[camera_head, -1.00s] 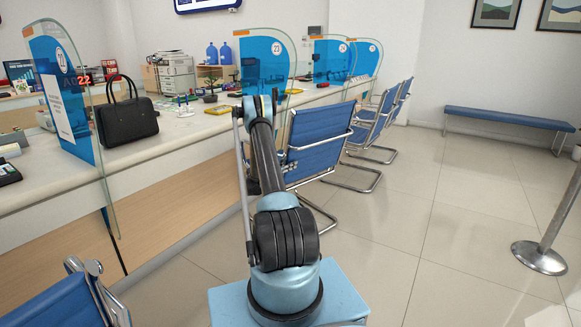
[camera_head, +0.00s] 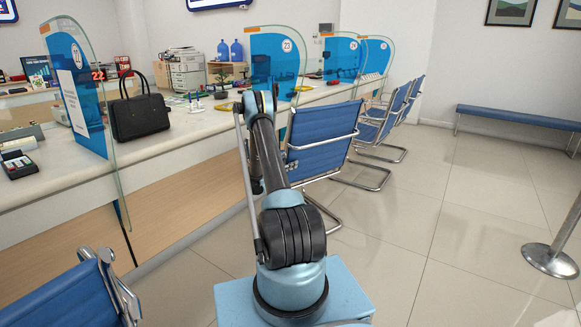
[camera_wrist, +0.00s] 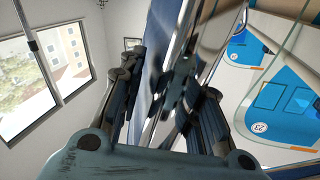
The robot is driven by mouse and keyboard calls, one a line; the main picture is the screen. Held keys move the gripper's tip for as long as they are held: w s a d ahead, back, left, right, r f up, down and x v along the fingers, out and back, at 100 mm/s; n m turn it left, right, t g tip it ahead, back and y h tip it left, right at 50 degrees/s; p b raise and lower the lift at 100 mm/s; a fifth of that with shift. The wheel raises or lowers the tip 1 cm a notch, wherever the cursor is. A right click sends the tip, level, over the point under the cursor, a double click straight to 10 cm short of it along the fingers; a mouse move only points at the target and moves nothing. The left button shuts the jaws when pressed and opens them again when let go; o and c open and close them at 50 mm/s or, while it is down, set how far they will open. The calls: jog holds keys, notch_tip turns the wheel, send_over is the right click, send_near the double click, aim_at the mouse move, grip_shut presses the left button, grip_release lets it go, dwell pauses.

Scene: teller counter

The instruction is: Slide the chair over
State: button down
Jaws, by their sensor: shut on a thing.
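The blue chair (camera_head: 322,142) with a chrome frame stands at the counter, just right of my arm in the head view. Its lower left part is hidden behind my arm. In the wrist view my gripper (camera_wrist: 166,88) is shut on the chair's chrome frame, with one finger on each side. The blue backrest (camera_wrist: 156,55) and blurred chrome tubing show between and beyond the fingers. The exact contact is hard to make out.
The counter (camera_head: 190,130) with glass dividers (camera_head: 276,60) runs along the left. More blue chairs (camera_head: 378,128) stand close behind the held one. Another chair (camera_head: 65,300) is at the lower left. A barrier post (camera_head: 552,258) stands at right. The floor (camera_head: 440,215) between is open.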

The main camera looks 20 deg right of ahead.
jog(key=shift+a, duration=0.2)
jog(key=shift+w+a, duration=0.7)
jog(key=shift+a, duration=0.35)
jog(key=c, duration=1.1)
grip_release()
jog(key=shift+o, duration=0.2)
jog(key=shift+s+d, duration=0.1)
jog(key=shift+d, duration=0.05)
jog(key=shift+s, duration=0.1)
jog(key=v, duration=1.2)
